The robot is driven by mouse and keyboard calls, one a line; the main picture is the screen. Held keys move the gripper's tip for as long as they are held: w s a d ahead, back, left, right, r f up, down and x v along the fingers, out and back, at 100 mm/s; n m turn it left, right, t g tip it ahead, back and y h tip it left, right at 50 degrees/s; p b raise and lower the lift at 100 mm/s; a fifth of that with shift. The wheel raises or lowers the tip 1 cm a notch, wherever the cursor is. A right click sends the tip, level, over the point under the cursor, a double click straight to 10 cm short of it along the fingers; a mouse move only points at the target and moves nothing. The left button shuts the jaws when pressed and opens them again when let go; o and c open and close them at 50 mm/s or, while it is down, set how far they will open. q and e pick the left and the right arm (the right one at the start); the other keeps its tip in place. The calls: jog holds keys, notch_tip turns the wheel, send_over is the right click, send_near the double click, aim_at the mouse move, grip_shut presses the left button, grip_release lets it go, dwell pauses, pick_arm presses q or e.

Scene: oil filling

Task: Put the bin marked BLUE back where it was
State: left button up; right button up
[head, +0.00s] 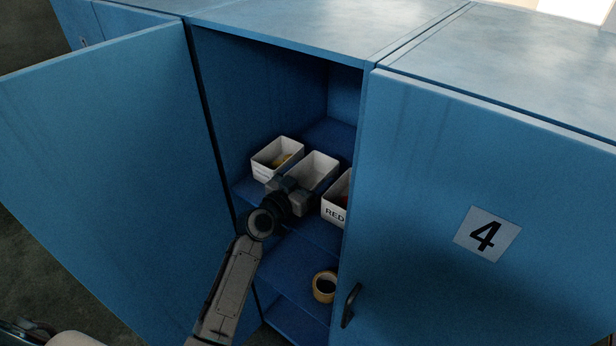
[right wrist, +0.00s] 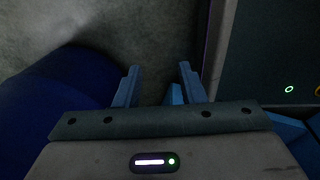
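Three white bins stand in a row on a shelf of the open blue cabinet in the head view. The middle bin (head: 317,168) looks empty inside; its front is covered by my left gripper (head: 287,190), so any label there is hidden. My left gripper is at the front of that bin, and its fingertips do not show clearly. The left bin (head: 264,167) holds something yellow. The right bin (head: 334,214) is marked RED and is partly hidden by the cabinet's edge. No BLUE marking is readable. My right gripper (right wrist: 158,82) shows in the right wrist view with fingers apart and nothing between them.
The open cabinet door (head: 110,170) stands at the left of my left arm. A closed door marked 4 (head: 440,210) with a dark handle is at the right. A tape roll (head: 324,287) sits on a lower shelf. Grey floor shows beyond my right gripper.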

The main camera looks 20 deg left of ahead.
pick_arm(q)
jog(key=shift+s+r, duration=0.15)
jog(key=shift+r, duration=0.05)
jog(key=shift+r+p, duration=0.2)
jog(key=shift+p, duration=0.15)
jog(key=s, duration=0.1)
jog(key=b, duration=0.1)
jog(key=s+a, duration=0.1)
jog(key=shift+s+f, duration=0.3)
jog(key=shift+f, duration=0.1)
jog(key=b+v, duration=0.2)
jog(key=v, duration=0.6)
jog(key=shift+s+a+r, duration=0.1)
jog(key=shift+r, duration=0.1)
jog(key=shift+s+a+r, duration=0.1)
jog(key=shift+s+a, duration=0.05)
jog(key=shift+s, duration=0.3)
pick_arm(e)
jog(key=shift+w+f, duration=0.35)
jog(key=shift+f, duration=0.25)
jog(key=shift+w+f, duration=0.35)
jog(key=shift+f, duration=0.2)
